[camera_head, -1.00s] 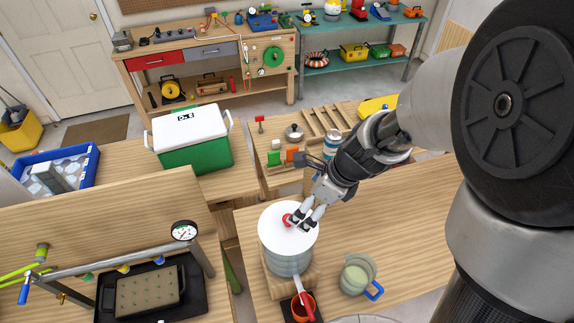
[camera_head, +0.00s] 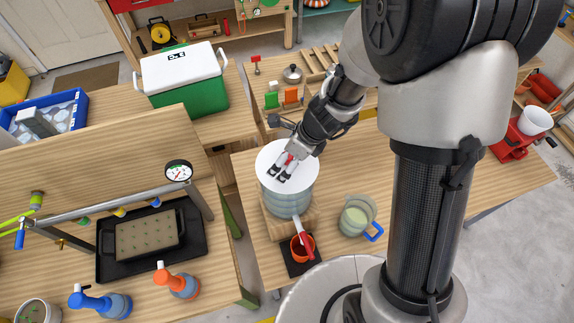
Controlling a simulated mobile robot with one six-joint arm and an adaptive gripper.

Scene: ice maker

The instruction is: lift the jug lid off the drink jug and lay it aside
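The drink jug (camera_head: 288,200) is a clear, bluish cylinder standing on a wooden block. Its white round jug lid (camera_head: 267,160) lies flat on top, with a small red knob (camera_head: 290,157) in the middle. My gripper (camera_head: 281,173) reaches down onto the lid from the upper right. Its two pale fingers with dark tips lie around the red knob and partly hide it. Whether the fingers press on the knob cannot be made out. No gap shows between lid and jug.
A clear pitcher with pale liquid (camera_head: 355,219) stands to the right. A pressure gauge (camera_head: 179,171) stands left.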

